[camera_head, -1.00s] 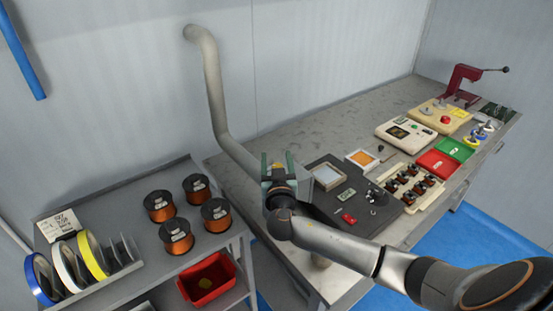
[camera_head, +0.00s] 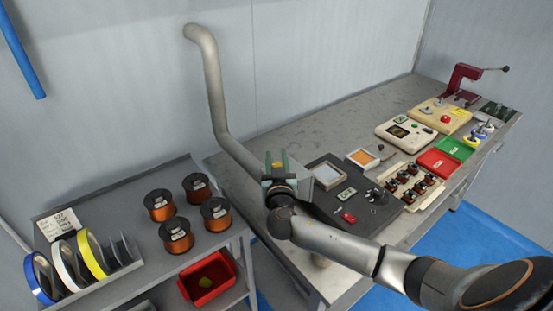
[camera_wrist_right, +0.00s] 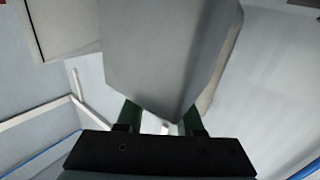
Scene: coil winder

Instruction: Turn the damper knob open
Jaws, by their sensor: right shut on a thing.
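The grey extraction pipe (camera_head: 213,95) runs down the wall and bends toward the bench. Its lower end meets my right gripper (camera_head: 278,163) above the bench's left part. My right gripper is shut at the pipe's end, on what appears to be the damper knob; its fingers and hand hide the knob. In the right wrist view a large grey hood-like body (camera_wrist_right: 165,55) fills the upper middle. The two dark green fingers (camera_wrist_right: 160,118) reach up behind its lower edge, so the grip itself is hidden. My left gripper is in neither view.
A dark mat (camera_head: 375,213) with small parts lies right of the gripper, under my right arm. A shelf (camera_head: 125,185) with copper wire spools, tape rolls and a red bin (camera_head: 208,280) stands at left. The bench's back strip (camera_head: 330,125) is clear.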

